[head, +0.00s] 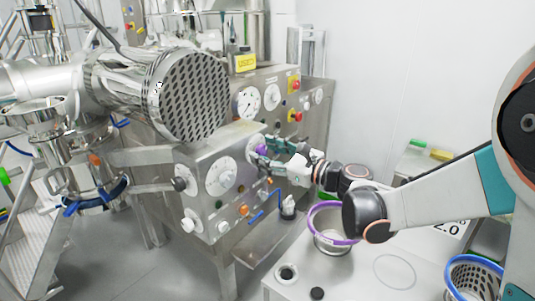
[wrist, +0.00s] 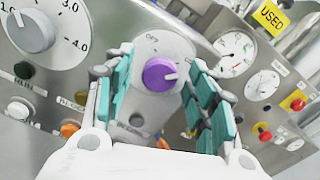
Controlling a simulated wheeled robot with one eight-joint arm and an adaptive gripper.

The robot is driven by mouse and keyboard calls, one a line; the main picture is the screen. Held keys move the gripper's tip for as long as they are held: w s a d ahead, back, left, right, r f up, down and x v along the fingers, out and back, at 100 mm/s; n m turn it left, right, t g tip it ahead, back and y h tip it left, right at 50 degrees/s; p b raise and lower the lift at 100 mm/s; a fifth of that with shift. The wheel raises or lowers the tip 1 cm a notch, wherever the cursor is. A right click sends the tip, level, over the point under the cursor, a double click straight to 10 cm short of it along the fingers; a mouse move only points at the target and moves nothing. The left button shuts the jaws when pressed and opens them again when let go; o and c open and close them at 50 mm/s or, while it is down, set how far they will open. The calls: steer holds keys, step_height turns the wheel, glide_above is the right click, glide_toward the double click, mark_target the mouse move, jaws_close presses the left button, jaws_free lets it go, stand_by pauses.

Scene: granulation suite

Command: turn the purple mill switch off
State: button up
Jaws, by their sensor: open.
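The purple mill switch (wrist: 160,75) is a round knob with a white pointer line, on a pale round dial plate on the steel panel. In the wrist view the word OFF shows at the dial's upper left, and the pointer line points to the right. The switch (head: 262,149) also shows in the head view, partly covered by my gripper. My gripper (wrist: 160,92) is open, with its teal-padded fingers on either side of the knob. It also shows in the head view (head: 267,155) at the panel. I cannot tell whether the fingers touch the knob.
A grey knob (wrist: 33,31) on a numbered dial is left of the switch. A red button (wrist: 297,104) and round gauges (wrist: 236,54) are on the panel to the right. A white table (head: 350,270) with a purple-rimmed basket (head: 330,240) stands below my arm.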

steer(key=shift+c, duration=0.2)
steer(key=c, duration=1)
steer(key=shift+c, duration=0.2)
steer(key=n, duration=0.4)
steer(key=shift+n, duration=0.4)
steer(key=n, duration=0.4)
steer(key=shift+n+b, duration=0.3)
steer(key=n, duration=0.4)
steer(key=shift+f+n, duration=0.1)
steer(key=shift+n, duration=2.2)
steer(key=shift+s, duration=0.1)
